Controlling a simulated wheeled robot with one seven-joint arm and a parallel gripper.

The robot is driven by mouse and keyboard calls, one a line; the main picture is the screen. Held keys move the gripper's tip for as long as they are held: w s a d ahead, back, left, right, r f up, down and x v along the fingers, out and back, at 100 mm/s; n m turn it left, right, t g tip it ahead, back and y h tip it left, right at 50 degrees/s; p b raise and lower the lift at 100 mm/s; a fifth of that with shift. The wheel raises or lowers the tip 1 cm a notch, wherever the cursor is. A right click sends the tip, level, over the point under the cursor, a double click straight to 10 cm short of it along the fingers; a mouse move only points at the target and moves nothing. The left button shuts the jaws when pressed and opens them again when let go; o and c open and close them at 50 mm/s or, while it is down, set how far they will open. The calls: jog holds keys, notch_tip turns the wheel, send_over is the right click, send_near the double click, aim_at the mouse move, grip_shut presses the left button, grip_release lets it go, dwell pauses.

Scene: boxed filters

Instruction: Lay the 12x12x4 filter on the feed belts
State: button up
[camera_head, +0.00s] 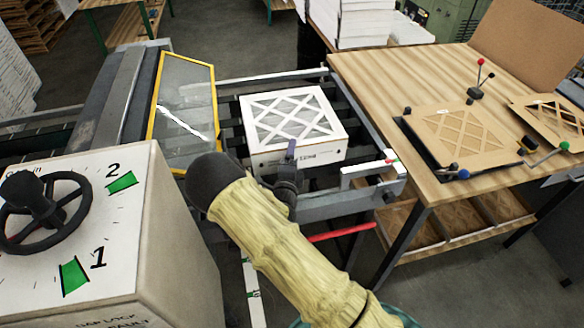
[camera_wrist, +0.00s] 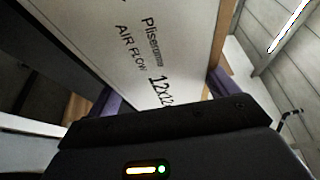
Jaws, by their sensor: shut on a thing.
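The white boxed filter (camera_head: 293,126) with a lattice front over grey mesh lies face up over the dark feed belts (camera_head: 231,131) in the head view. My gripper (camera_head: 288,164) is at its near edge, with one purple finger showing against the near side. In the wrist view the filter's side (camera_wrist: 130,45) fills the middle, printed "Pliserony", "AIR FLOW" and a partly hidden "12x12". The gripper (camera_wrist: 160,98) is shut on it, with purple fingers at both sides. Whether the filter's underside touches the belts is hidden.
A yellow-framed clear guard (camera_head: 186,98) stands left of the belts. A white rail end (camera_head: 368,170) is at the near right. A wooden table (camera_head: 372,72) with lattice cardboard pieces (camera_head: 462,136) is at right. A dial box (camera_head: 90,235) stands at near left.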

notch_tip(320, 180, down, 4)
jog(key=shift+r+p, duration=0.2)
jog(key=shift+p, duration=0.4)
jog(key=shift+f, duration=0.25)
jog(key=shift+f, duration=0.35)
jog(key=o, duration=0.9)
jog(key=shift+o, duration=0.2)
jog(key=shift+r, duration=0.1)
